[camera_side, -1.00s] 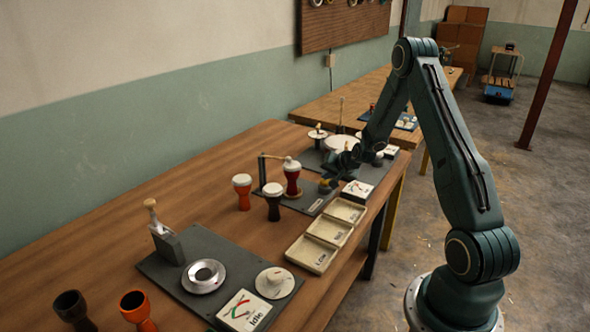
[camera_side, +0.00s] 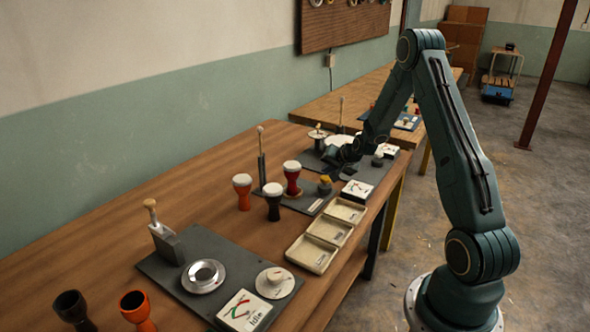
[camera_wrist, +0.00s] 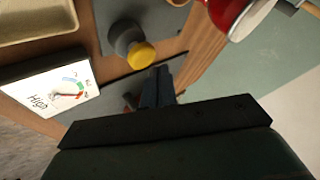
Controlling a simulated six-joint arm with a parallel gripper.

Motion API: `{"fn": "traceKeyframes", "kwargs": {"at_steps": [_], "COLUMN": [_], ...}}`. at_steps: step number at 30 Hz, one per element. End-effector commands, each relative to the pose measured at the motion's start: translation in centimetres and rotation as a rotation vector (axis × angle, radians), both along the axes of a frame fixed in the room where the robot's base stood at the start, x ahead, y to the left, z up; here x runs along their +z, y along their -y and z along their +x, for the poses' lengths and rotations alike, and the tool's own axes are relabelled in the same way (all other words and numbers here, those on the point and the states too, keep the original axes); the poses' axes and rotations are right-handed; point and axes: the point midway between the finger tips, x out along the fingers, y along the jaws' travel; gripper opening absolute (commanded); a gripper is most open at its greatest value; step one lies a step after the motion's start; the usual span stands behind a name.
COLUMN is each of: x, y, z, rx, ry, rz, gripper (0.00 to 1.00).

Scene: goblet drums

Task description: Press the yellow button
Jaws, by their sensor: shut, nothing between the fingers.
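The yellow button (camera_side: 325,178) tops a grey cylinder on the dark middle plate, beside the red drum (camera_side: 292,178). In the wrist view the yellow button (camera_wrist: 141,55) is fully visible, just above and left of my fingertips. My gripper (camera_wrist: 160,72) is shut and empty, and its tips look apart from the button. In the side view my gripper (camera_side: 332,160) is small and dark just behind and above the button; its fingers are hard to make out.
A gauge card (camera_side: 357,189) stands right of the button and reads "High" in the wrist view (camera_wrist: 48,90). A lever with a wooden handle (camera_side: 261,150) stands upright to the left. A black drum (camera_side: 273,202), another red drum (camera_side: 243,191) and trays (camera_side: 328,230) are nearby.

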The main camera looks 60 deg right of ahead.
Motion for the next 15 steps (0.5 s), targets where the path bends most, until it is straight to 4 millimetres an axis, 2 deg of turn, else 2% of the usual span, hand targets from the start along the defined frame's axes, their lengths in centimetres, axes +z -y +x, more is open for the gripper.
{"fn": "traceKeyframes", "kwargs": {"at_steps": [15], "x": [2.9], "y": [0.0], "z": [0.0], "rx": [-0.001], "ry": [0.002], "rz": [-0.001], "gripper": [0.0]}}
